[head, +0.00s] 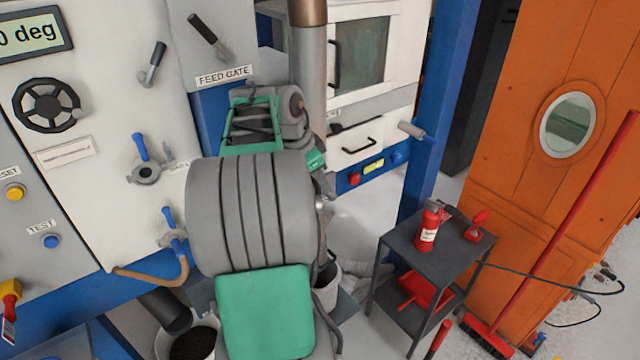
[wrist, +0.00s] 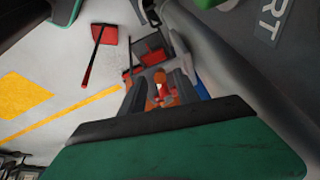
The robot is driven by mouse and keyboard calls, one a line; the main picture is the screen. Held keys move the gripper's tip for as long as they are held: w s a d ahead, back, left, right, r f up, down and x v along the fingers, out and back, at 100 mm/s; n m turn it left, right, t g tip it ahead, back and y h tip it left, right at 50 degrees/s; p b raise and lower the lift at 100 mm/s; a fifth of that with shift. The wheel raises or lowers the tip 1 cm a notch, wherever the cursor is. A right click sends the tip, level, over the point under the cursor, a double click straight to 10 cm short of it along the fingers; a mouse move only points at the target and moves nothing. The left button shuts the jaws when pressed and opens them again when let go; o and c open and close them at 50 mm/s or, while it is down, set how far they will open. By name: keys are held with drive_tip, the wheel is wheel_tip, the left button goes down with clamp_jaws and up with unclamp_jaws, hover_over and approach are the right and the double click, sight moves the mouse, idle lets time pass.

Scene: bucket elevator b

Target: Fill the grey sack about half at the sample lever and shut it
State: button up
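Two blue-handled levers show on the white panel in the head view, an upper one (head: 140,147) and a lower one (head: 170,220). I cannot read which is the sample lever. A brown bent spout (head: 160,275) comes out below the lower one. A pale, lumpy grey shape (head: 375,272) lies on the floor behind the small cart; it may be a sack, but I cannot tell. My grey and green arm fills the middle of the head view and hides what is behind it.
A bucket of dark grain (head: 193,345) stands at the lower left, and a pale bucket (head: 329,290) is partly hidden by my arm. A dark cart (head: 400,285) carries a red bottle (head: 430,228). A red broom (head: 560,215) leans by an orange cabinet (head: 500,140).

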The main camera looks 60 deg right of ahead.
drive_tip(key=x, duration=0.3)
drive_tip(key=shift+f, duration=0.15)
drive_tip(key=shift+c, duration=0.4)
clamp_jaws()
idle(0.8)
